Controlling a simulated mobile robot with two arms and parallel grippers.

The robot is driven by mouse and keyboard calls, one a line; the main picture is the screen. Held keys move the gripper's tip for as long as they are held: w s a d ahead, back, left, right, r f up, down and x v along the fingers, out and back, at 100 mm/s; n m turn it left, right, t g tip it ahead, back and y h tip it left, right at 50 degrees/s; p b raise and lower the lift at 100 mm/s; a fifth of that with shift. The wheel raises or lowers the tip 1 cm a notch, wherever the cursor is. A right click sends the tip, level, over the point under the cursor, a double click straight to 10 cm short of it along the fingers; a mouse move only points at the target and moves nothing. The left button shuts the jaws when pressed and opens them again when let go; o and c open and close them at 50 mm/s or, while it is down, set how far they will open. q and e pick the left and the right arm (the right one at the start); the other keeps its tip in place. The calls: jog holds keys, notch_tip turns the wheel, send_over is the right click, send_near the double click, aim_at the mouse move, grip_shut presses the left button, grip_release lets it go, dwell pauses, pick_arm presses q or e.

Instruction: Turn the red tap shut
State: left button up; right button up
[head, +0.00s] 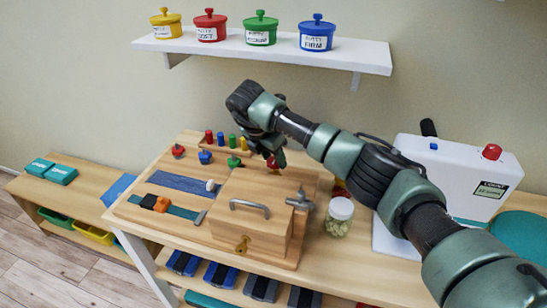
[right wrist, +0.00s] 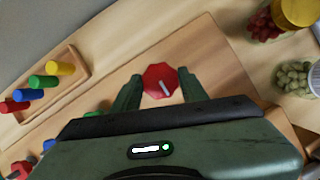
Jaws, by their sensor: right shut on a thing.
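The red tap (right wrist: 161,80) is an eight-sided red knob with a pale line across its top, seen from above in the right wrist view. In the head view it shows as a small red shape (head: 272,163) at the back right of the wooden activity board (head: 140,212). My right gripper (head: 268,153) reaches down over it from the right. In the right wrist view its two fingers (right wrist: 159,88) are on either side of the tap, shut on it. The tap's stem is hidden. My left gripper is not in view.
A wooden box with a metal handle (head: 250,208) stands in front of the tap. Coloured pegs (head: 220,138) stand behind it to the left. A jar (head: 339,217) and a white machine (head: 455,175) are to the right. A wall shelf (head: 270,48) holds several pots.

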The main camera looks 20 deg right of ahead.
jog(key=o, duration=1.4)
jog(key=shift+b+v, duration=0.55)
jog(key=shift+v, duration=3.35)
